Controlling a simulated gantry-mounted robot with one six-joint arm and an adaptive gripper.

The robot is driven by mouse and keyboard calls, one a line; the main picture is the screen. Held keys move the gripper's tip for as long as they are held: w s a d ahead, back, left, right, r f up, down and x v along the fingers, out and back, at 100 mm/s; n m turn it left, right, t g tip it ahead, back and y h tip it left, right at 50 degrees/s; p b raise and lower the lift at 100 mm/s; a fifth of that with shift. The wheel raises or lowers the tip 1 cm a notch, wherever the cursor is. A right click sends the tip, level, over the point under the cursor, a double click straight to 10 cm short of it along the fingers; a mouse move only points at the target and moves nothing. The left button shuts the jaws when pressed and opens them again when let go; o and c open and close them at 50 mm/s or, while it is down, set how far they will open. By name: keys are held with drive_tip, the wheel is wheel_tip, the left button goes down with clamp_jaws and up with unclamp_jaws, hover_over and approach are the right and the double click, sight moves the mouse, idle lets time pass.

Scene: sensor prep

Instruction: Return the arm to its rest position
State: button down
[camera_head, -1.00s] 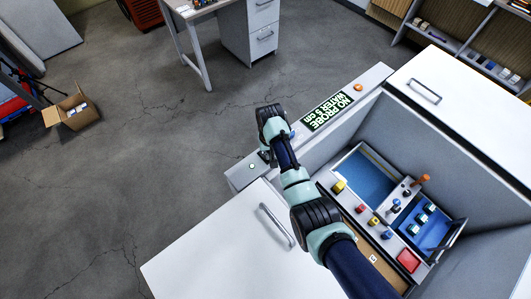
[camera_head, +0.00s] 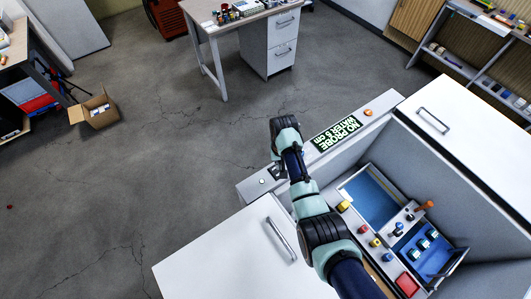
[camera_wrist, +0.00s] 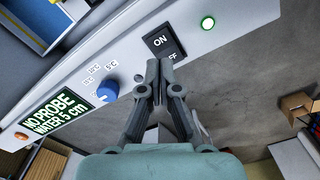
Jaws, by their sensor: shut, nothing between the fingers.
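My gripper (camera_wrist: 155,75) is shut and empty. In the wrist view its fingertips meet just in front of the dark ON/OFF switch (camera_wrist: 164,42) on the pale panel; whether they touch it I cannot tell. Part of the switch is hidden behind the fingers. In the head view my arm (camera_head: 318,225) reaches from the lower right to the pale panel (camera_head: 250,188), and the fingers are mostly hidden by the wrist.
A blue knob (camera_wrist: 107,91), a lit green lamp (camera_wrist: 208,22) and a "NO PROBE WATER 5 cm" display (camera_head: 338,133) are on the panel. A recessed bath (camera_head: 372,200) and blue tray (camera_head: 422,245) lie right. Open floor is left, with a cardboard box (camera_head: 95,110).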

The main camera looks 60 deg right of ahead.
idle(0.3)
drive_tip(key=w+a+r+n+t+h+p, duration=0.3)
drive_tip(key=w+a+r+n+t+p, duration=0.25)
drive_tip(key=w+a+r, duration=1.05)
drive_tip(key=s+a+r+n+t+y+p, duration=0.1)
drive_tip(key=s+a+r+n+t+p, duration=0.1)
drive_tip(key=a+r, duration=1)
drive_tip(key=s+a+r+n+t+y+p, duration=0.2)
drive_tip(key=s+a+r+n+t+p, duration=0.1)
drive_tip(key=a+r, duration=0.9)
drive_tip(key=s+n+t, duration=0.1)
drive_tip(key=s+t, duration=0.1)
drive_tip(key=s, duration=0.1)
drive_tip(key=shift+a, duration=0.35)
